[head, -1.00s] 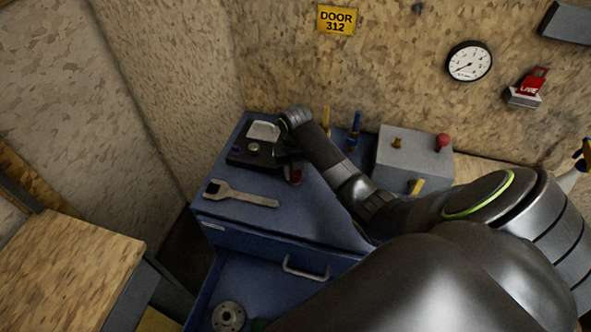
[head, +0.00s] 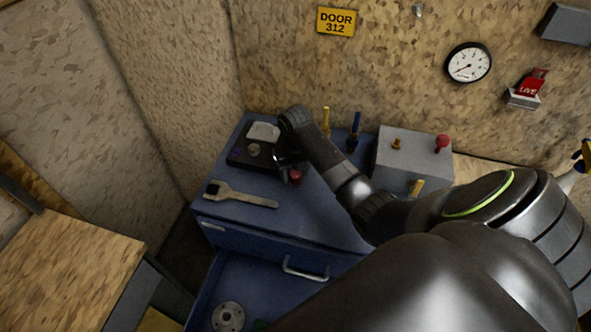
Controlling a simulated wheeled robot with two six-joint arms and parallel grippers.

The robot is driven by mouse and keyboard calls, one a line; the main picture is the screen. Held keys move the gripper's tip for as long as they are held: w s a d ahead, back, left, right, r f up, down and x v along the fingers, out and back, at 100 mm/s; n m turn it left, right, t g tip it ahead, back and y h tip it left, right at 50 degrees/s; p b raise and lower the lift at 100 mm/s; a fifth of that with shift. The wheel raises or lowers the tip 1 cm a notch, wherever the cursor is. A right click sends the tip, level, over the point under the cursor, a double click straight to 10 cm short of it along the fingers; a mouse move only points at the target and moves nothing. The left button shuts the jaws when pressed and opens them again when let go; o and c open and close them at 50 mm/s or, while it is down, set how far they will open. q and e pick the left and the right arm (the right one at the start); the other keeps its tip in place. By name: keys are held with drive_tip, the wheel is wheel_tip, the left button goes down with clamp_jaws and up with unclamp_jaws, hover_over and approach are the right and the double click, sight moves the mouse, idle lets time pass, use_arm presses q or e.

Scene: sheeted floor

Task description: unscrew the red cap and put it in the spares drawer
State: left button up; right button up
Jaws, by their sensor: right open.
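The small red cap (head: 295,177) is on the blue cabinet top, right beside the fingers of my right gripper (head: 284,170). The gripper is open and points down at the cap's left side. Whether a finger touches the cap, and what is under the cap, I cannot tell. The open drawer (head: 262,280) is below the cabinet top at the front. A grey round flange (head: 228,316) lies in it, and my right arm hides much of its right part. My left gripper is not in view.
A wrench (head: 240,196) lies near the cabinet's front left, with a dark tray (head: 250,153) behind it. Yellow (head: 326,122) and blue (head: 354,132) upright pieces stand at the back. A grey box (head: 408,155) with a red knob (head: 442,143) stands at the right.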

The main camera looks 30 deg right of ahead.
drive_tip(key=shift+r+m+p, duration=0.15)
drive_tip(key=shift+m+p, duration=0.25)
drive_tip(key=shift+p, duration=0.1)
drive_tip(key=shift+r+m+p, duration=0.1)
drive_tip(key=shift+m+p, duration=0.85)
drive_tip(key=shift+m, duration=0.25)
drive_tip(key=m+p, duration=0.2)
drive_tip(key=m, duration=0.2)
drive_tip(key=shift+p, duration=0.4)
drive_tip(key=shift+f+m, duration=0.25)
drive_tip(key=shift+m, duration=0.55)
drive_tip(key=m, duration=1)
drive_tip(key=shift+m, duration=0.4)
drive_tip(key=m, duration=1.1)
